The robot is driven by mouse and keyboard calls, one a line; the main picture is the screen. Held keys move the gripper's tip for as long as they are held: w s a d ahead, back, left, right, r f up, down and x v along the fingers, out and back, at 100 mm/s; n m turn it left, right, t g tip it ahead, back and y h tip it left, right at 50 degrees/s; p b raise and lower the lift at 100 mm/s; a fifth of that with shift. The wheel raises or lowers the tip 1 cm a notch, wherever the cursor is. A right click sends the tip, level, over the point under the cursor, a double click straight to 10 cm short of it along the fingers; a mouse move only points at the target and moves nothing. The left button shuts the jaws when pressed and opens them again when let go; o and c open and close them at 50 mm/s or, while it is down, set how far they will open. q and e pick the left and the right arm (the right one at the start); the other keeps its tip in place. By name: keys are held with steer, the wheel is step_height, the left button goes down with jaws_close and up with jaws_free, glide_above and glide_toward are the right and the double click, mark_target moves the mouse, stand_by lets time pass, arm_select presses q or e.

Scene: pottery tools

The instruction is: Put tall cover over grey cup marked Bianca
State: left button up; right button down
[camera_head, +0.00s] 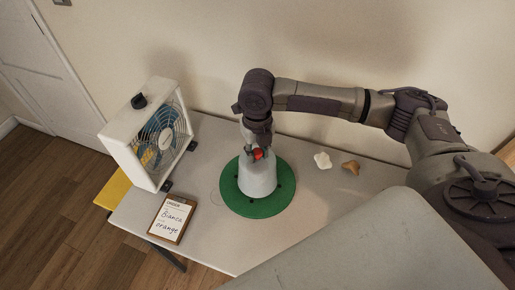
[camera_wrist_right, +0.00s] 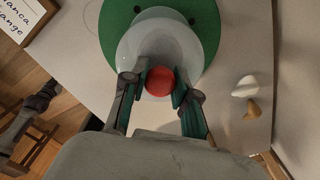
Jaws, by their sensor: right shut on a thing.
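The tall cover (camera_head: 257,178) is a pale, translucent-looking cone with a red knob (camera_head: 257,154) on top. It stands on or just above a round green mat (camera_head: 230,197); I cannot tell which. My right gripper (camera_head: 257,153) is above it, shut on the red knob. In the right wrist view, the two fingers (camera_wrist_right: 160,85) close on the knob from both sides, with the cover (camera_wrist_right: 150,50) beyond them. No grey cup is visible; whether one is under the cover I cannot tell. My left gripper is not in view.
A white box fan (camera_head: 152,140) stands at the table's left. A clipboard (camera_head: 172,218) reading "Bianca" and "orange" lies in front of it. A white lump (camera_head: 322,160) and a tan lump (camera_head: 351,167) lie right of the mat. The front table (camera_head: 215,250) is clear.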

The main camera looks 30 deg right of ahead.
steer(key=c, duration=0.8)
jaws_free()
steer(key=shift+r, duration=0.1)
step_height(320, 180, up, 12)
steer(key=shift+s+f, duration=0.1)
steer(key=shift+f, duration=0.1)
